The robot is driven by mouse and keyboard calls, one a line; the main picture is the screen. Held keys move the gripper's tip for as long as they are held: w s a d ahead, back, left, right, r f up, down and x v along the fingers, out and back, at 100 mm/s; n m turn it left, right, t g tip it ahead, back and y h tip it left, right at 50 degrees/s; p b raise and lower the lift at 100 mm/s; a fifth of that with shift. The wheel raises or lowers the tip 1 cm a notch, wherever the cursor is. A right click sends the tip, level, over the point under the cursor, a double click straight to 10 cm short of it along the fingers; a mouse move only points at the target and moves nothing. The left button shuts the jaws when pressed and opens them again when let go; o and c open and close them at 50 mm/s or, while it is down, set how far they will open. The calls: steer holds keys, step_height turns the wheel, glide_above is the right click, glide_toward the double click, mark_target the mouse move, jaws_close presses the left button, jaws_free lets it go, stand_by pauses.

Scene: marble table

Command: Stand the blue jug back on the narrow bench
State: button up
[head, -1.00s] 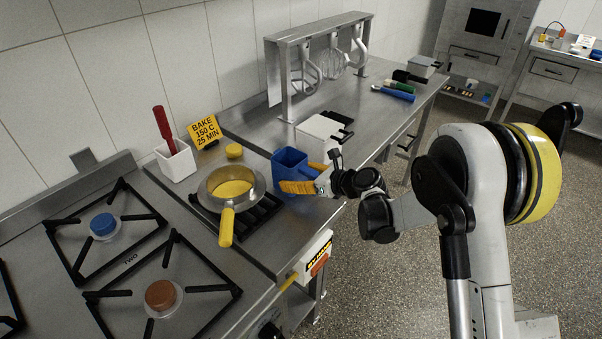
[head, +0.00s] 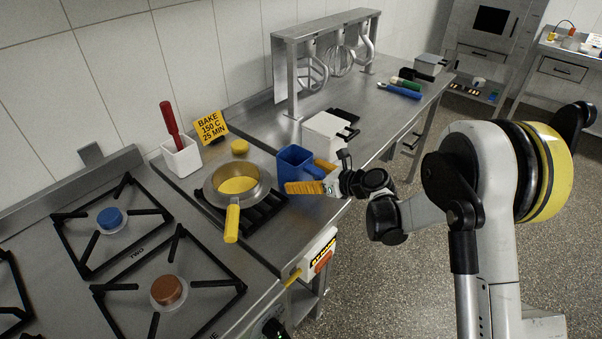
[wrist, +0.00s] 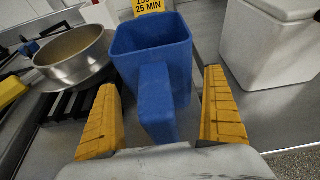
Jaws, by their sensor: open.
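The blue jug (head: 292,162) looks upright on the steel bench (head: 222,258), just right of the pan; its base is hidden in both views. It also fills the middle of the wrist view (wrist: 150,50), its open top visible and its handle facing my gripper. My gripper (head: 304,175) is at the jug's near right side. In the wrist view my gripper (wrist: 160,84) is open, with one yellow finger on each side of the jug's handle. Gaps show between the fingers and the handle.
A pan (head: 237,188) with a yellow handle sits on a black grate left of the jug. A white container (head: 322,135) stands close behind on the right. A white pot (head: 182,158), a yellow sign (head: 211,127) and a utensil rack (head: 325,30) stand further back.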

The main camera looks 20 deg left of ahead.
steer(key=p+v, duration=0.2)
steer(key=v, duration=0.7)
steer(key=shift+s+d+r+p, duration=0.1)
steer(key=shift+d+p, duration=0.2)
steer(key=shift+d, duration=0.1)
